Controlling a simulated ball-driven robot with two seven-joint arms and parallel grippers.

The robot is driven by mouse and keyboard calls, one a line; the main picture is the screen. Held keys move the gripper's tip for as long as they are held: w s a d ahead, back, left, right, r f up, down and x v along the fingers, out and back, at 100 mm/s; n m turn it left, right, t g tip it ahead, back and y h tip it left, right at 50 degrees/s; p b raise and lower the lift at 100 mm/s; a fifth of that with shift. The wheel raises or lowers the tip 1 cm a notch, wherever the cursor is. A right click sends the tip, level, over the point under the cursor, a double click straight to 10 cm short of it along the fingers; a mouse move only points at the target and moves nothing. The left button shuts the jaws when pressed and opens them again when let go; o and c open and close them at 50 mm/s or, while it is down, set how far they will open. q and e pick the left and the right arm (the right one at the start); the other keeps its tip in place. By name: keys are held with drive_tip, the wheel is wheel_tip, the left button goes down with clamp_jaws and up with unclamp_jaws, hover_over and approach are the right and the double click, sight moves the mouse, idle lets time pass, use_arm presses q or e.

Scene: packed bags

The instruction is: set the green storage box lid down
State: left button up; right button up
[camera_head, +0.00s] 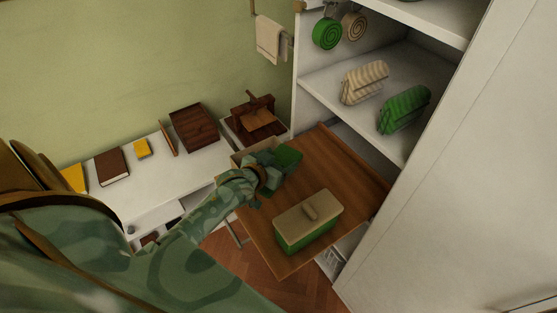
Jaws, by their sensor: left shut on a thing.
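My left gripper (270,172) comes in from the left over the far left part of the wooden board. It is shut on a green piece (288,156), which looks like the green storage box lid; my fingers hide part of it. I cannot tell whether the lid touches anything beneath. A green box with a beige, handled lid (308,220) stands on the board, nearer and to the right of the gripper. My right gripper is not in view.
The wooden board (345,178) has free room on its right. A beige edge (240,158) shows behind my gripper. A white cabinet (310,85) with striped bags stands at right. The white counter (140,183) holds books, a wooden tray (194,127) and a dark wooden item (253,118).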

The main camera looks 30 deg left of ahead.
use_arm(q)
drive_tip(key=shift+f, duration=0.55)
drive_tip(key=o, duration=1)
drive_tip(key=shift+c, duration=0.2)
drive_tip(key=shift+r, duration=0.1)
drive_tip(key=shift+r, duration=0.35)
drive_tip(key=p+v, duration=0.2)
drive_tip(key=v, duration=1)
drive_tip(key=shift+r, duration=0.15)
